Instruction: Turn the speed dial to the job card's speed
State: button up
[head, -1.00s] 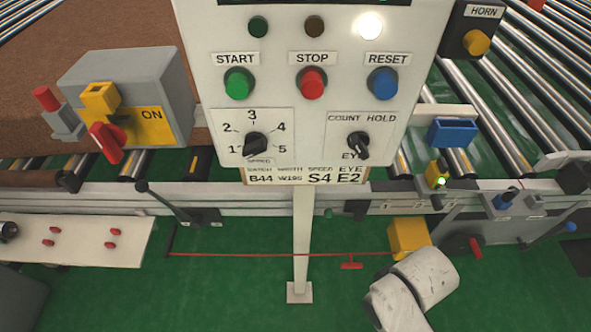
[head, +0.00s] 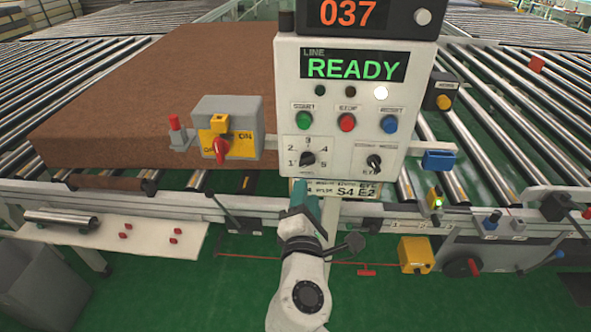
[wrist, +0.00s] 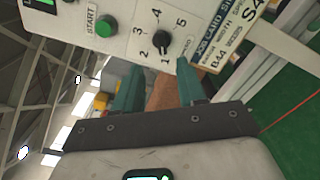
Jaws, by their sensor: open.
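The speed dial (head: 307,159) is a black knob on the control panel's lower left, ringed by numbers 1 to 5. Its grip lies on a slant; it looks turned toward 1, but its pointer is too small to be sure. In the wrist view the dial (wrist: 166,40) sits just beyond my fingers. The job card (head: 346,193) under the panel reads S4 and E2; the card (wrist: 228,42) also shows B44 in the wrist view. My gripper (head: 303,200) is open and empty below the dial, its teal fingers (wrist: 160,88) apart and not touching the knob.
Green START (head: 304,120), red STOP (head: 347,122) and blue RESET (head: 390,124) buttons sit above the dial. The eye selector (head: 374,162) is to its right. A grey switch box (head: 228,125) stands left. The screen (head: 352,67) reads READY. A brown mattress (head: 130,90) lies behind.

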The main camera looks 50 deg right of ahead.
aim_at(309, 164)
jog(key=p+x, duration=0.2)
jog(key=x, duration=0.8)
jog(key=shift+d, duration=0.2)
grip_shut()
